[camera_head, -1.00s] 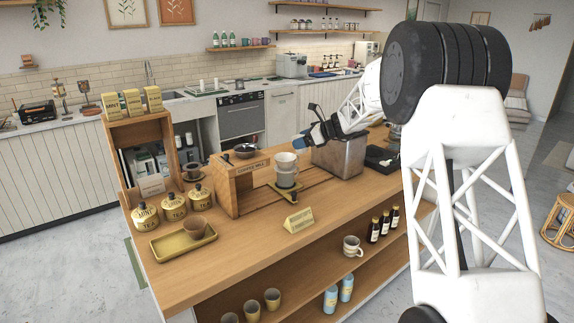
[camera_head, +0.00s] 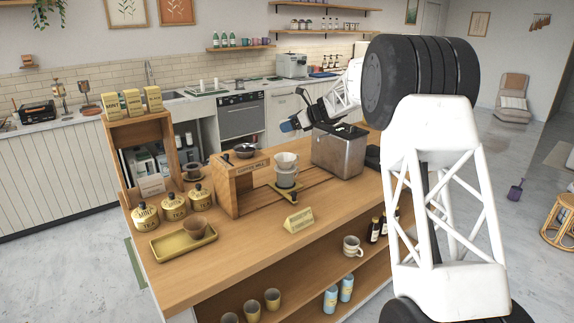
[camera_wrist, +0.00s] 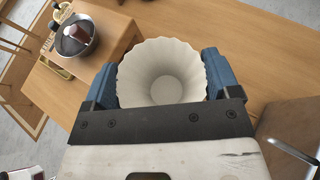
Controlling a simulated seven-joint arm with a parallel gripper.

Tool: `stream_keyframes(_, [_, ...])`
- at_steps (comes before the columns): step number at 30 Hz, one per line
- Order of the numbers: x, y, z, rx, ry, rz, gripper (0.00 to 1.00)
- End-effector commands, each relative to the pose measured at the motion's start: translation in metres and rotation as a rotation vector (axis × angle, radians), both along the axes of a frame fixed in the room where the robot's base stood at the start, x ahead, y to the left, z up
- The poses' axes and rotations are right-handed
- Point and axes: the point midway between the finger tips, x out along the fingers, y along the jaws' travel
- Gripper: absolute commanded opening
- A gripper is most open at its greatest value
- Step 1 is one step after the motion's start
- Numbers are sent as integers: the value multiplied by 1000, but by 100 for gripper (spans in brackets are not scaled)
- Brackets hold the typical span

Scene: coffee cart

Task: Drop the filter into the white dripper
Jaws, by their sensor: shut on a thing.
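A white fluted paper filter (camera_wrist: 163,75) sits between the blue fingers of my gripper (camera_wrist: 163,80) in the wrist view, its wide mouth facing the camera. My gripper is shut on it. In the head view my gripper (camera_head: 289,126) is in the air above and behind the white dripper (camera_head: 286,160), clear of it; the filter cannot be made out there. The dripper stands on a grey vessel (camera_head: 286,178) on the stand of the wooden counter. The dripper does not show in the wrist view.
A metal box (camera_head: 340,150) stands right of the dripper, and a wooden coffee mill (camera_head: 240,180) with a dark bowl (camera_head: 245,150) stands to its left. A small sign (camera_head: 299,220) is in front. A yellow tray (camera_head: 170,246) with a cup lies at the left.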

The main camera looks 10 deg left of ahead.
Motion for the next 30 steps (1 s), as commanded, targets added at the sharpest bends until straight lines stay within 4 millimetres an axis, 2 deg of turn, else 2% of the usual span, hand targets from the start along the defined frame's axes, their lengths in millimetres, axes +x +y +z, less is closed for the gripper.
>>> stream_keyframes(8, [0,0,-13,-1,2,0,61])
stream_keyframes(21, [0,0,-49,-1,2,0,61])
stream_keyframes(30, [0,0,-60,0,0,0,61])
